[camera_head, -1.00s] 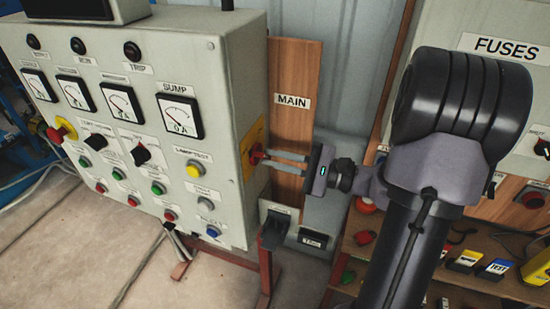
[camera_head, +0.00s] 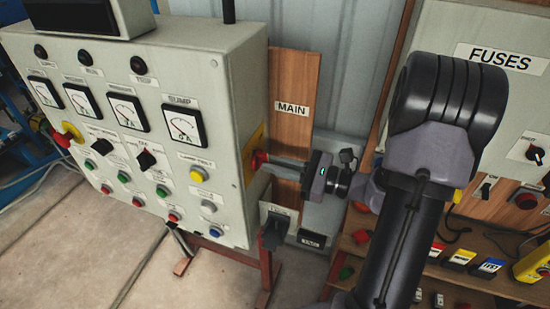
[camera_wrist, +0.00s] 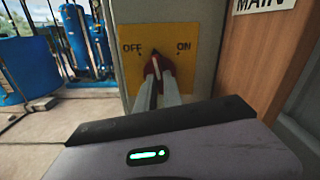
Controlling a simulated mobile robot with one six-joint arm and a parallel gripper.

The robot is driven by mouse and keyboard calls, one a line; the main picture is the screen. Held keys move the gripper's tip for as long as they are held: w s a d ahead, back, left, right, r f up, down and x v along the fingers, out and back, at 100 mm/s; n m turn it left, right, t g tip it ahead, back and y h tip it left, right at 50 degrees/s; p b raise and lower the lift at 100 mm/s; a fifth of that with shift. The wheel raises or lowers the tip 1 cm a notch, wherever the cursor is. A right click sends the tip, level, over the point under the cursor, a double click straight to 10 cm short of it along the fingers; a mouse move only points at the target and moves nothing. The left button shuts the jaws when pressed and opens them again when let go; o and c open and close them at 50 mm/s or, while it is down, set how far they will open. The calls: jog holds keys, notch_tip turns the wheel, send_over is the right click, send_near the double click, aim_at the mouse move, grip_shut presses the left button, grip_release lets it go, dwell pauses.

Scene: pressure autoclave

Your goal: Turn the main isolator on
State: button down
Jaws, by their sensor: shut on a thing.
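The main isolator is a red rotary handle (camera_wrist: 153,66) on a yellow plate (camera_wrist: 184,44) marked OFF at left and ON at right. In the wrist view its pale pointer mark is near the top, between the two words, closer to OFF. In the head view the handle (camera_head: 258,160) sticks out from the side of the grey panel. My gripper (camera_wrist: 157,77) is shut on the handle, one finger on each side. The fingertips partly hide the handle's lower part. The gripper also shows in the head view (camera_head: 268,163).
The grey control panel (camera_head: 222,90) stands left of the gripper. A wooden board with a MAIN label (camera_head: 291,108) is behind it. A black-handled lever switch (camera_head: 274,232) sits below. A fuse panel (camera_head: 440,50) and a shelf (camera_head: 375,262) of small items lie to the right.

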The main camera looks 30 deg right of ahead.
jog(key=m+p, duration=0.8)
jog(key=m, duration=0.3)
jog(key=shift+r, duration=0.1)
dwell(0.5)
jog(key=c, duration=1.5)
grip_release()
jog(key=b+v, duration=0.1)
jog(key=v, duration=1.6)
jog(key=shift+s+d, duration=0.1)
jog(key=shift+s, duration=0.15)
